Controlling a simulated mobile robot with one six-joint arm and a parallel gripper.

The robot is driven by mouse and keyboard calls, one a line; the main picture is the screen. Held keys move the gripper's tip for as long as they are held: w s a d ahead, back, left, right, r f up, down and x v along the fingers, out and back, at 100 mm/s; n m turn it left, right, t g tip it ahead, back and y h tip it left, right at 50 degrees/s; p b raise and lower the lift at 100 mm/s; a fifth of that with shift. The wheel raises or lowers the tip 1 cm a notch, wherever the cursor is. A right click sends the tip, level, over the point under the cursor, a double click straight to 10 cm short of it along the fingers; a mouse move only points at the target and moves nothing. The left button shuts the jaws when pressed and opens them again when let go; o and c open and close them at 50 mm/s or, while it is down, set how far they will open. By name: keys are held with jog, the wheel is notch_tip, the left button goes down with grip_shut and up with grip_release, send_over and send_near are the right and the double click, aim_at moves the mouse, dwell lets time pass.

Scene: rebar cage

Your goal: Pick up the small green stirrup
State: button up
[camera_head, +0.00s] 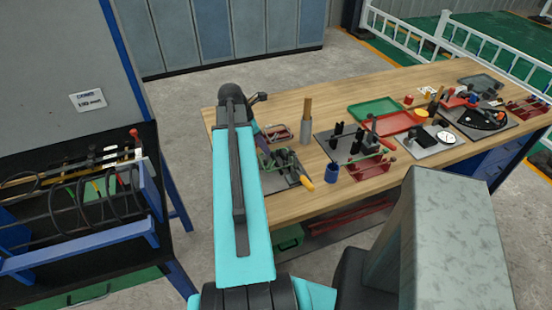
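I cannot single out the small green stirrup with certainty. Thin green pieces (288,160) lie among dark tools on the near left part of the wooden workbench (335,190), just right of my arm. They are too small to tell their shape. My cyan arm (257,235) reaches up over the left end of the bench and hides part of it. My gripper is not clearly seen; it seems hidden behind the arm's dark far joint.
A yellow-handled tool (306,183), blue cup (332,173), grey-brown cylinder (305,132), green tray (376,109) and red tray (398,123) crowd the bench. A black rack (75,262) with cables stands left. A grey block (445,240) fills the lower right. Bare floor lies between rack and bench.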

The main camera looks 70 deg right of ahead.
jog(key=shift+x, duration=1)
jog(key=shift+r, duration=0.1)
grip_shut()
